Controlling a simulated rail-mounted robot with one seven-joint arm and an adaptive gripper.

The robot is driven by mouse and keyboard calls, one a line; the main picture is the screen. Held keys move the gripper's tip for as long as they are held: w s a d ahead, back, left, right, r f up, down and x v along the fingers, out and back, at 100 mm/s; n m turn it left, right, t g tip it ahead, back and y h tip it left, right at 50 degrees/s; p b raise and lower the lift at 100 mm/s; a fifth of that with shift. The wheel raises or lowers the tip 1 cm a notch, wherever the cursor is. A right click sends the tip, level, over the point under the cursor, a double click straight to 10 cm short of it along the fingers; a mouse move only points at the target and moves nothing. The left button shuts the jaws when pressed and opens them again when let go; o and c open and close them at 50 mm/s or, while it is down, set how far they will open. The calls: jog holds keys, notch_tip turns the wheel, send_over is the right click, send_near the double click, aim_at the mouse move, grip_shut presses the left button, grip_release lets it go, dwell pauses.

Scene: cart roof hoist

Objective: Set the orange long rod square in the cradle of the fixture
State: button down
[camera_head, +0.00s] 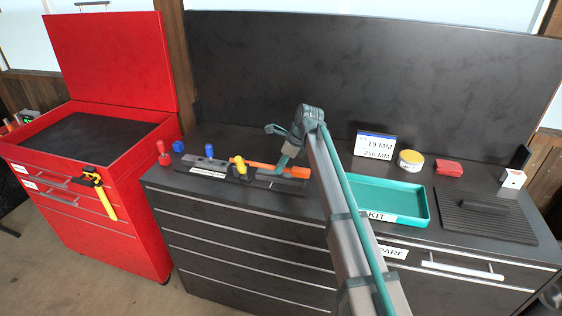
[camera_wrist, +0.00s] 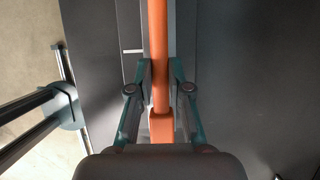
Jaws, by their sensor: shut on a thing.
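The orange long rod (camera_head: 262,166) lies roughly level over the dark fixture (camera_head: 222,175) on the black cabinet top in the head view. In the wrist view the rod (camera_wrist: 158,35) runs from the top edge down between my fingers to a thicker orange part. My gripper (camera_head: 284,168) is shut on the rod, and its two fingers (camera_wrist: 162,72) flank it in the wrist view. A yellow knob (camera_head: 238,162) stands at the rod's left end. The cradle is partly hidden, and I cannot tell whether the rod touches it.
Red and blue pegs (camera_head: 163,150) stand left of the fixture. A teal tray (camera_head: 427,208) marked KIT, a sign (camera_head: 375,146), a yellow-lidded tin (camera_head: 411,158), a red block (camera_head: 449,168) and a ribbed black mat (camera_head: 522,222) are to the right. A black panel (camera_head: 400,75) closes the back.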

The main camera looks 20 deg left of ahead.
jog(key=shift+f, duration=0.35)
jog(key=shift+f, duration=0.25)
dwell(0.6)
jog(key=c, duration=1)
grip_release()
jog(key=shift+r, duration=0.1)
